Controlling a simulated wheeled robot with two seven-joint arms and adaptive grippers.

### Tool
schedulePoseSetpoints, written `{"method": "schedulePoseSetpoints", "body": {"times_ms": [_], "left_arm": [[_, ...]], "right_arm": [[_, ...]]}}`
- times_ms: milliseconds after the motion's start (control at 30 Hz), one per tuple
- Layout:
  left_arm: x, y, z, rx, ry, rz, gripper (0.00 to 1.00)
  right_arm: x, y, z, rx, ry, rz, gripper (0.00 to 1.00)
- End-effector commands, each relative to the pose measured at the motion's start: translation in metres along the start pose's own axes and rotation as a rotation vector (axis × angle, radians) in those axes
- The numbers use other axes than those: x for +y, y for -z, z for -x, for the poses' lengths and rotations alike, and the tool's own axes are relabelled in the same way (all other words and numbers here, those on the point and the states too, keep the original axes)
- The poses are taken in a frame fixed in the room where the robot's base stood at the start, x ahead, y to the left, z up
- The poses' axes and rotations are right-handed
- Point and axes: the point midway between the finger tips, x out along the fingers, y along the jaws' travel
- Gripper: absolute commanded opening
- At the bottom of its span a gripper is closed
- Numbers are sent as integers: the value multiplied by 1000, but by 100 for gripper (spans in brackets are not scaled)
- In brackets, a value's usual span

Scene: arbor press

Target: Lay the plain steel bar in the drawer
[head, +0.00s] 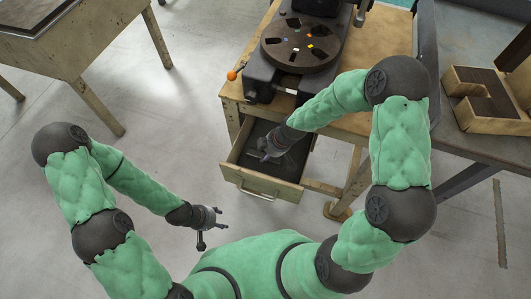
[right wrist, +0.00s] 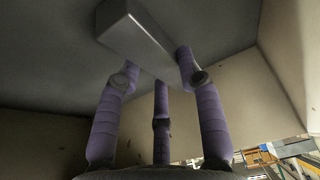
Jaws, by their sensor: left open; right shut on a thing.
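The drawer (head: 258,184) is pulled open below the press bench, with a dark floor and pale wooden walls. My right gripper (head: 267,152) reaches down into it. In the right wrist view, the fingers of my right gripper (right wrist: 158,74) are shut on the plain steel bar (right wrist: 136,32), a grey rectangular block. The bar is inside the drawer, close over its dark floor (right wrist: 55,80); I cannot tell whether it touches. The bar cannot be made out in the head view. My left gripper (head: 205,232) is open and empty, left of the drawer and over the floor.
The arbor press with its round slotted plate (head: 300,42) stands on the wooden bench above the drawer. A wooden block (head: 485,95) sits on the grey table at right. Another table (head: 60,45) stands at upper left.

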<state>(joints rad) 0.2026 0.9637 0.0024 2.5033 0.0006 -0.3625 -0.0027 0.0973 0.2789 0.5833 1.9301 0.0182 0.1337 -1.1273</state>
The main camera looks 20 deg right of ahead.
Motion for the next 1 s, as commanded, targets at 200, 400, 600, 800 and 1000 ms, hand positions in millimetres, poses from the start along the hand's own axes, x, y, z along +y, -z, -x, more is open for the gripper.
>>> {"method": "schedulePoseSetpoints", "body": {"times_ms": [200, 400, 600, 800, 1000], "left_arm": [[-1, 0, -2, 0, 0, 0, 54], [-1, 0, -2, 0, 0, 0, 54], [0, 0, 0, 0, 0, 0, 54], [4, 0, 11, 0, 0, 0, 54], [9, -1, 26, 0, 0, 0, 54]], "right_arm": [[0, -1, -2, 0, 0, 0, 61], [0, -1, -2, 0, 0, 1, 61], [0, 0, 0, 0, 0, 1, 61], [1, 2, 28, 2, -5, 1, 61], [1, 2, 70, 2, -4, 0, 61]]}}
